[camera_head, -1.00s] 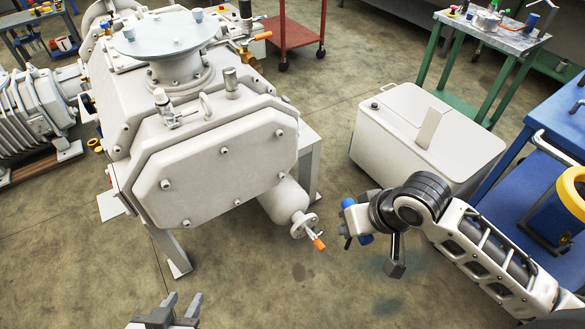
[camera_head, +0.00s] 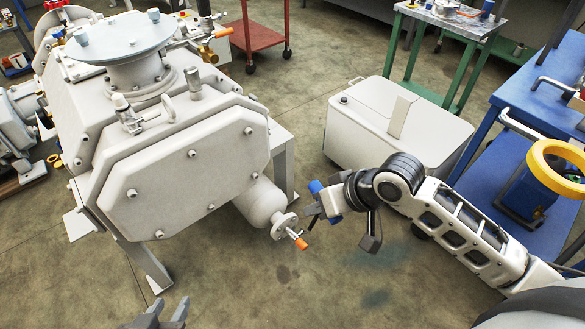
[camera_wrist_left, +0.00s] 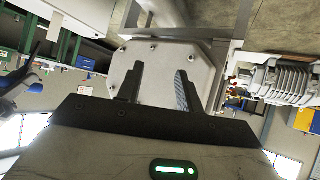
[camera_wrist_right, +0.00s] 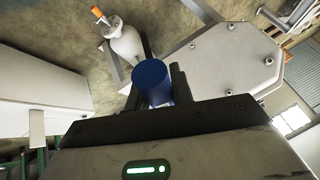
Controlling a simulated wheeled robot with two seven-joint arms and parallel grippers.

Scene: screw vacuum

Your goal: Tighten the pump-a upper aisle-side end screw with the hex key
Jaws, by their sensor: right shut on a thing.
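The pump (camera_head: 165,160) is a large grey machine at the left of the head view. Its flat end cover (camera_head: 180,185) carries several screws along its edge, including an upper one (camera_head: 249,130); I cannot tell which is the named screw. The cover also shows in the right wrist view (camera_wrist_right: 230,60) and left wrist view (camera_wrist_left: 155,75). My right gripper (camera_head: 320,205) is shut on the blue handle (camera_wrist_right: 152,82) of the hex key, right of the pump and apart from the cover. The key's tip is unclear. My left gripper (camera_head: 165,318) is open and empty, low before the pump.
A grey cylinder with a flange and orange-handled valve (camera_head: 298,240) sticks out under the cover, close to my right gripper. A light grey box (camera_head: 385,120) stands behind my right arm. A blue cart (camera_head: 500,165) is at right. Floor in front is clear.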

